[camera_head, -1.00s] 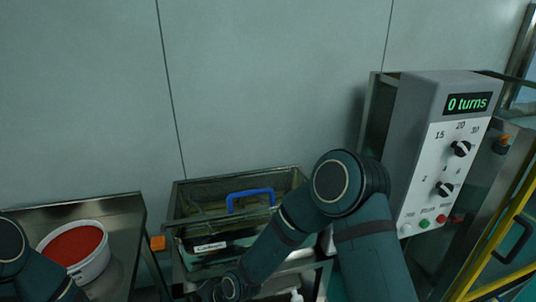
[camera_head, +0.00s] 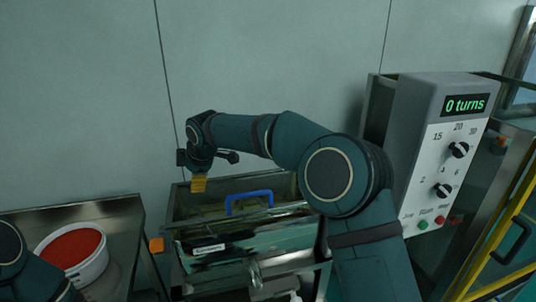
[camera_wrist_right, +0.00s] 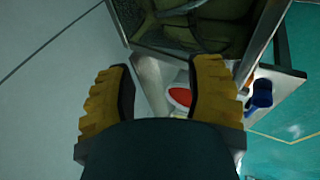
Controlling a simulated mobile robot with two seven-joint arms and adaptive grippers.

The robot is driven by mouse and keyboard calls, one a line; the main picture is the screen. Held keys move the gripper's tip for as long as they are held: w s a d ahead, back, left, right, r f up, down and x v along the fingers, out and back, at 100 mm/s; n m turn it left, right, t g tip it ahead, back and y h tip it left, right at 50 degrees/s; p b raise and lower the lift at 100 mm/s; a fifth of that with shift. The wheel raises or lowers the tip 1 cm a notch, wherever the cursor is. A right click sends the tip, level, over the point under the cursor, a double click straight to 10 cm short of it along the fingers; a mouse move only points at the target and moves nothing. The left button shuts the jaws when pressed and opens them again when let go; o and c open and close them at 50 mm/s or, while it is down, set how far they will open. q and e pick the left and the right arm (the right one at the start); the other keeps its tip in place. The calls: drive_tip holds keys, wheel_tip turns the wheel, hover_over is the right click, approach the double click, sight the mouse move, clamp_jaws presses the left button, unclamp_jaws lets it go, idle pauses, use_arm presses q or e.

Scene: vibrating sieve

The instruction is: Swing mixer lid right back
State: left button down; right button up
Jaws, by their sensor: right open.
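The mixer is a metal-framed bin (camera_head: 172,215) in the lower middle of the head view, against the wall. A blue handle (camera_head: 249,195) stands near its top, and a labelled panel (camera_head: 208,248) faces the front. I cannot tell for certain which part is the lid or how far it is swung. My right gripper (camera_head: 198,185) is above the bin's back left corner, fingers pointing down. In the right wrist view its yellow fingers (camera_wrist_right: 160,90) are open and empty, with the bin (camera_wrist_right: 268,25) beyond them at the top. My left gripper is out of view.
A metal side table (camera_head: 122,212) at left holds a white tub (camera_head: 88,272) of red material. A control box (camera_head: 440,130) stands at right, its display reading "0 turns", beside a yellow frame (camera_head: 505,235). The wall (camera_head: 270,60) is close behind the bin.

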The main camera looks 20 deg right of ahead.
drive_tip(key=s+d+r+m+g+h, duration=0.1)
drive_tip(key=d+r+g+h, duration=0.15)
drive_tip(key=d, duration=0.85)
drive_tip(key=m+g, duration=0.1)
drive_tip(key=g, duration=0.2)
approach(268, 190)
wheel_tip(268, 190, down, 11)
drive_tip(key=shift+s+r, duration=0.1)
drive_tip(key=shift+c, duration=0.4)
clamp_jaws()
drive_tip(key=shift+r, duration=0.1)
